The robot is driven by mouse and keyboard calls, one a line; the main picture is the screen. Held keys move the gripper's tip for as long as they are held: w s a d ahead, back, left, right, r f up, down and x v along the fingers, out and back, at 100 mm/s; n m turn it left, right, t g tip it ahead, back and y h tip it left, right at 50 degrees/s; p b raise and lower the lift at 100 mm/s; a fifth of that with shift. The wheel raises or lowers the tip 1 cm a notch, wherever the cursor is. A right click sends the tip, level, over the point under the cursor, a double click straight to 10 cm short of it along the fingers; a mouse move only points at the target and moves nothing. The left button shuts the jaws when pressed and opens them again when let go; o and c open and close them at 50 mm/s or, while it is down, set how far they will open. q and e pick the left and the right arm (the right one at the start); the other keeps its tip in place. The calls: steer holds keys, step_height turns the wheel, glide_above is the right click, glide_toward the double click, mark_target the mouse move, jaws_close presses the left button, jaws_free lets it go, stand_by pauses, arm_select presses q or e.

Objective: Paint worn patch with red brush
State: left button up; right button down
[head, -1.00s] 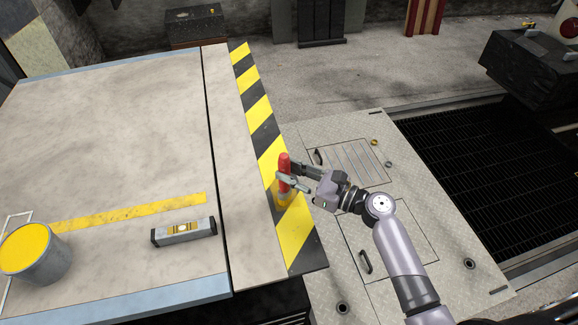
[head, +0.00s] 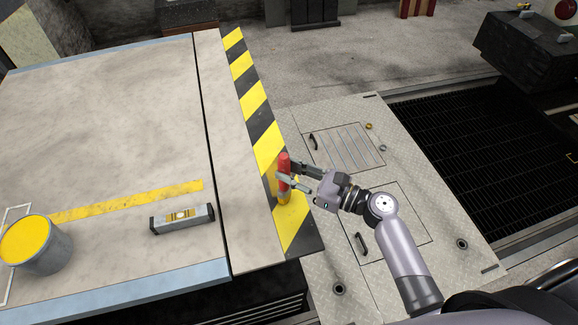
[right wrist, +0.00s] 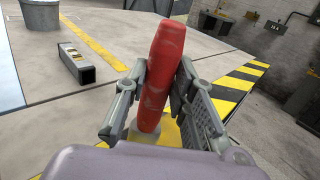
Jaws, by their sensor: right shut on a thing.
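The red brush (head: 284,163) is held upright, with its red handle up and a yellowish lower part below. My right gripper (head: 281,179) is shut on it, over the yellow and black striped edge (head: 265,138) of the platform. In the right wrist view the red handle (right wrist: 163,65) stands between the two fingers, slightly tilted, with yellow surface around its lower end. Whether the brush tip touches the surface cannot be told. No worn patch can be made out clearly; the brush and fingers cover part of the stripes. My left gripper is not in view.
A bucket of yellow paint (head: 40,262) and a spirit level (head: 182,219) stand on the platform beside a yellow line (head: 130,201). A dark grated pit (head: 460,135) lies to the right. The platform's middle (head: 110,120) is clear.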

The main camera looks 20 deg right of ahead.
steer(key=shift+w, duration=0.1)
steer(key=shift+w, duration=1.4)
steer(key=w+b, duration=0.4)
steer(key=w, duration=1)
steer(key=shift+a+b, duration=0.3)
stand_by(1.1)
steer(key=shift+f, duration=0.1)
